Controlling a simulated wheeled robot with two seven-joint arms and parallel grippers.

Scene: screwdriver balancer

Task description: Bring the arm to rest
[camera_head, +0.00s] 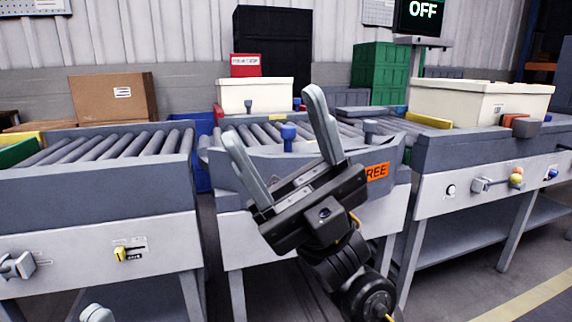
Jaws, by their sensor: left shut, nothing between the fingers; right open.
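My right gripper (277,122) is in the middle of the view, its arm coming up from the lower right. Its two long grey fingers are spread wide with nothing between them. It is in front of the middle roller conveyor (235,200) and hides part of its front and rollers. I cannot tell its exact distance from the conveyor. My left gripper (97,313) shows only as light grey tips at the bottom edge, low in front of the left conveyor (95,190). The tips are together and hold nothing. The rest of the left arm is out of view.
Cream bins stand on the middle conveyor (255,93) and right conveyor (455,101). A cardboard box (113,97) stands behind the left conveyor. Knobs and switches stick out from the right front (516,178) and left front (18,266). Floor (480,290) is free at lower right.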

